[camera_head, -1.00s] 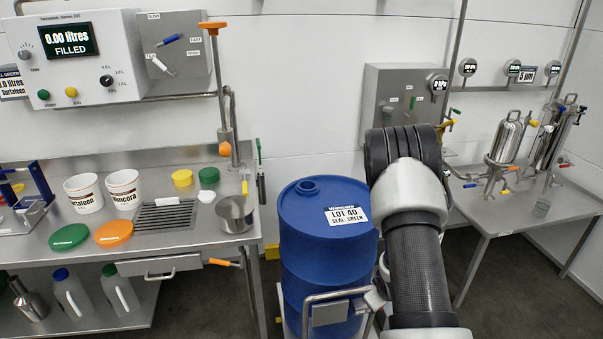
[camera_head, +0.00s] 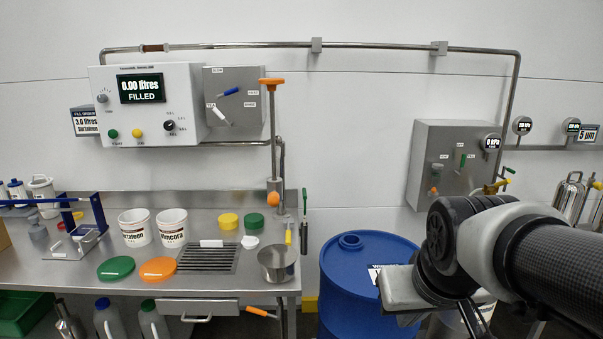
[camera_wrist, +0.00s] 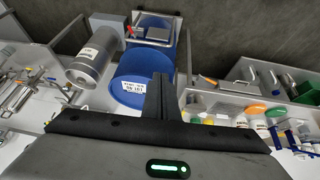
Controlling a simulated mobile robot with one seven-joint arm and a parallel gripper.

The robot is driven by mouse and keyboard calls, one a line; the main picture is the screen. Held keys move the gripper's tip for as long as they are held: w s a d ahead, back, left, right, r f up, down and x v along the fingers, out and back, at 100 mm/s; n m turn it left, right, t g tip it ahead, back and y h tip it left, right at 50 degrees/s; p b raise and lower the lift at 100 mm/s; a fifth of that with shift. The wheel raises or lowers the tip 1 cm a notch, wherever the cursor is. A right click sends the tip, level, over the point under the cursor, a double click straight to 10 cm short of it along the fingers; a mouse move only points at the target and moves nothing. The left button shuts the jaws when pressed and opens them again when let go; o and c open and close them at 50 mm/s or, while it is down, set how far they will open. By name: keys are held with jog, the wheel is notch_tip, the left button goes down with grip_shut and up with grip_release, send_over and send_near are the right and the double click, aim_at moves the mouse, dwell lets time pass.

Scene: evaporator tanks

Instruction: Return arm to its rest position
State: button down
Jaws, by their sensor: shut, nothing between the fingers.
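My arm (camera_head: 500,245) reaches in from the right edge in the head view, bent in front of the blue drum and the steel wall panel. My gripper (camera_wrist: 163,95) shows in the wrist view as dark fingers closed together, with nothing held. In that view the fingertips overlap the lower right of the blue drum (camera_wrist: 130,78); I cannot tell the distance, but no contact is visible. The blue drum (camera_head: 350,270) stands on the floor right of the bench in the head view, its right side and most of its label hidden by my arm.
A steel bench (camera_head: 75,270) at left holds white tubs (camera_head: 172,227), lids, a drain grid and a steel pot (camera_head: 278,262). A filling control box (camera_head: 150,105) and a valve panel (camera_head: 445,165) are on the wall. The wrist view shows a grey cylinder (camera_wrist: 92,58) beside the drum.

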jog(key=s+a+r, duration=0.2)
jog(key=s, duration=0.4)
notch_tip(320, 180, up, 18)
jog(key=p, duration=1.8)
jog(key=shift+s+a+r+p, duration=0.25)
jog(key=shift+s+p, duration=0.1)
jog(key=shift+p, duration=0.05)
